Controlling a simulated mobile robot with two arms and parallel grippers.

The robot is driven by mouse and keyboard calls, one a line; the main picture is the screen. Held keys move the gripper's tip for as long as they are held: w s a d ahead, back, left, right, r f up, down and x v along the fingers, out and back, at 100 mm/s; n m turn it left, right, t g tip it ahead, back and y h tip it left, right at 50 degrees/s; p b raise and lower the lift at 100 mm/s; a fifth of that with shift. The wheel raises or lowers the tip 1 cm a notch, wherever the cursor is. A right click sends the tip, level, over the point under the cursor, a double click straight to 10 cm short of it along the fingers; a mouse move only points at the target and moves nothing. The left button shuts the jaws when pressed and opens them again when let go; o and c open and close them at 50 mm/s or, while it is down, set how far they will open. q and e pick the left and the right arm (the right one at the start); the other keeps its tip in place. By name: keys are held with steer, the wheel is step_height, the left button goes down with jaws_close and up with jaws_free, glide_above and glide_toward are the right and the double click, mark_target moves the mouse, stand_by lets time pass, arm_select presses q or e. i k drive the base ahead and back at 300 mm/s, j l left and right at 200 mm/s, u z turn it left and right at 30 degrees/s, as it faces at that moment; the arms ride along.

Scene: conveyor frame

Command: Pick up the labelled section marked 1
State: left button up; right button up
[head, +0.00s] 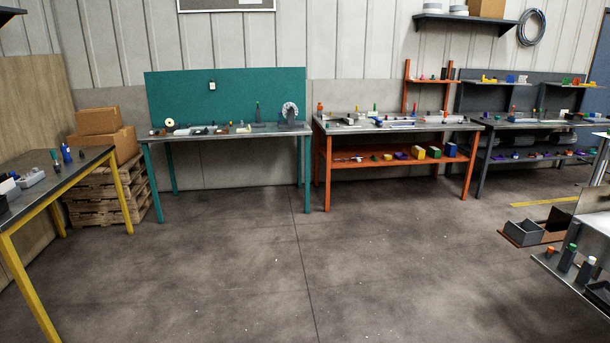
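I cannot make out a section marked 1; any labels are too small to read from here. Small parts lie on the teal workbench (226,133), the orange workbench (345,129) and the grey workbench (545,122) along the back wall. A grey arch-shaped piece (290,114) stands on the right part of the teal bench. Neither of my grippers shows in the head view.
A yellow-legged table (60,185) stands at the left, near cardboard boxes (100,120) on wooden pallets (95,185). The concrete floor (270,260) between is clear.

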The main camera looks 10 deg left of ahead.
mark_target(205, 132)
steer(key=i+j+u, duration=0.3)
steer(key=i, duration=0.25)
steer(key=i+j+u, duration=0.35)
steer(key=i, duration=0.25)
steer(key=i+l+u, duration=0.1)
steer(key=i+u, duration=0.2)
steer(key=i, duration=2.8)
steer(key=i+j+z, duration=0.2)
steer(key=i, duration=0.45)
steer(key=i+z, duration=0.2)
steer(key=i, duration=0.4)
